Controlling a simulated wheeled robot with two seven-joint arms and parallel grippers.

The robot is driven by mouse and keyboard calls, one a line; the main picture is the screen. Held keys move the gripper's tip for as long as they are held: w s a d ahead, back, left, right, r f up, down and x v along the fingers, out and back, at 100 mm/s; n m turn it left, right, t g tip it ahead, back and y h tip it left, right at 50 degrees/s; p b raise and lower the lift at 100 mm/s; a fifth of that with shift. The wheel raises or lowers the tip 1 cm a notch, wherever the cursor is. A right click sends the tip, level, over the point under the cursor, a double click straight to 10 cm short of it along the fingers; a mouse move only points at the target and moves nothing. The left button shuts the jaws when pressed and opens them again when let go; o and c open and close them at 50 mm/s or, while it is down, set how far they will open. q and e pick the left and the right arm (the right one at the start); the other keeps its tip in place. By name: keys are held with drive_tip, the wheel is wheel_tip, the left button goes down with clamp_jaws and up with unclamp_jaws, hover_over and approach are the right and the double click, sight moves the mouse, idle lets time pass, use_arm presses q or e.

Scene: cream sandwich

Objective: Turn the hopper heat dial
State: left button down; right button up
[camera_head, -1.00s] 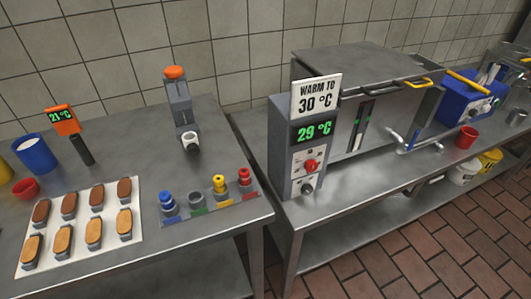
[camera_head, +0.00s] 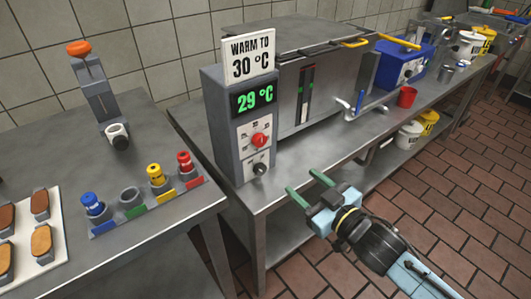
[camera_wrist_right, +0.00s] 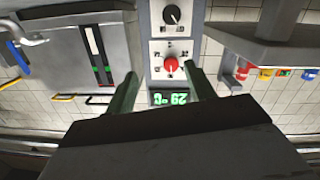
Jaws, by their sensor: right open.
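The hopper's control box (camera_head: 222,140) stands on the steel bench, with a green readout (camera_head: 254,98) of 29 °C. A sign (camera_head: 249,54) above it reads "WARM TO 30 °C". Below the readout are a red dial (camera_head: 259,140) and a smaller black knob (camera_head: 260,169). My right gripper (camera_head: 305,187) is open and empty, in front of the bench to the lower right of the box, apart from both dials. In the right wrist view the red dial (camera_wrist_right: 171,64) appears between the green fingers, with the black knob (camera_wrist_right: 172,14) above it. My left gripper is not in view.
The steel hopper (camera_head: 310,90) with a lever (camera_head: 350,105) stands right of the box. A red cup (camera_head: 407,97) and blue machine (camera_head: 400,65) are farther right. On the left table are a colored nozzle rack (camera_head: 147,207) and a biscuit tray (camera_head: 50,275).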

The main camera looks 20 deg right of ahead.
sight(261, 141)
wheel_tip(261, 141, up, 4)
drive_tip(key=a+y, duration=0.1)
drive_tip(key=a, duration=0.1)
drive_tip(key=shift+n+t, duration=0.3)
drive_tip(key=shift+t, duration=0.1)
drive_tip(key=b+x, duration=0.2)
drive_tip(key=x, duration=0.9)
drive_tip(key=shift+w, duration=0.1)
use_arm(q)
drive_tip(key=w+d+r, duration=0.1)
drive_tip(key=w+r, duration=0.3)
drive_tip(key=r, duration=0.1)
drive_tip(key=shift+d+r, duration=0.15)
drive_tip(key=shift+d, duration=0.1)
use_arm(e)
drive_tip(key=shift+w+a, duration=0.15)
drive_tip(key=shift+w, duration=0.3)
drive_tip(key=shift+c, duration=0.4)
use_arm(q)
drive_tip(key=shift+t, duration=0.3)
use_arm(e)
drive_tip(key=c, duration=0.9)
